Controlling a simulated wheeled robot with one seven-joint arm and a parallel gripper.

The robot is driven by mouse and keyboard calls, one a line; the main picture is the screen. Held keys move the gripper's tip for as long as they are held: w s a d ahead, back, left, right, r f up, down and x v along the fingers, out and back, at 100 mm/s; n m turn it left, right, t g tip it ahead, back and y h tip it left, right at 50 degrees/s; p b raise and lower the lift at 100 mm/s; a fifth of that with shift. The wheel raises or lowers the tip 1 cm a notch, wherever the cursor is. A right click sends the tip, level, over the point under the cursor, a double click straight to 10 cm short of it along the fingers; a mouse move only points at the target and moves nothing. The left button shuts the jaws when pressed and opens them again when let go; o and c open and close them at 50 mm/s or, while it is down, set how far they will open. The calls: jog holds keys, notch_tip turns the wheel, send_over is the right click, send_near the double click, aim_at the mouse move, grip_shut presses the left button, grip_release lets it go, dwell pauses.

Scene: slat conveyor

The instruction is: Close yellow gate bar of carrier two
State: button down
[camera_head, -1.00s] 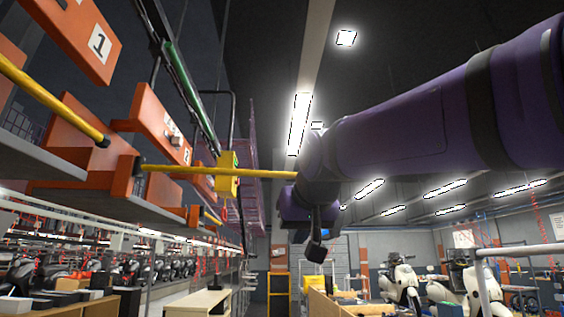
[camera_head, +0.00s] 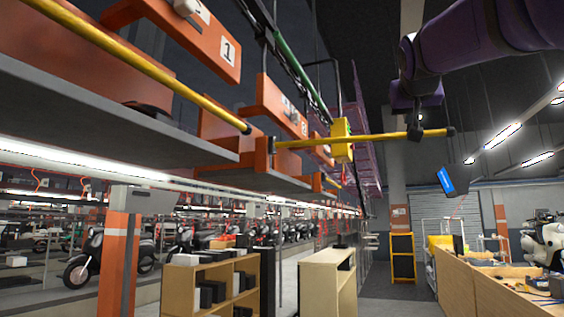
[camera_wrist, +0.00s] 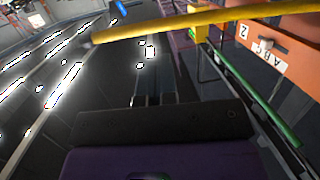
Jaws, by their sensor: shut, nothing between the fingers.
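The yellow gate bar (camera_head: 385,137) of carrier two sticks out sideways, open, from its hinge at the orange carrier. Its black-tipped free end points right. The orange plate numbered 2 (camera_head: 278,106) is above the hinge; its number also shows in the wrist view (camera_wrist: 262,42). My gripper (camera_head: 414,133) hangs down by the outer part of the bar in the head view, overlapping it in the picture. In the wrist view my fingers (camera_wrist: 155,99) are together and empty, and the bar (camera_wrist: 200,20) crosses beyond them with a gap in the picture. Contact cannot be told.
Carrier one, with plate 1 (camera_head: 228,50), is nearer on the left; its yellow bar (camera_head: 130,62) runs along its front. A yellow box (camera_head: 342,140) hangs behind the bar. Shelves (camera_head: 328,280) and a wooden bench (camera_head: 470,290) stand below, with open floor between.

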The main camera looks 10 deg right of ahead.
aim_at(404, 134)
jog(key=x, duration=0.6)
jog(key=shift+w+d+f, duration=0.1)
jog(key=shift+w+d, duration=0.05)
jog(key=shift+w, duration=0.3)
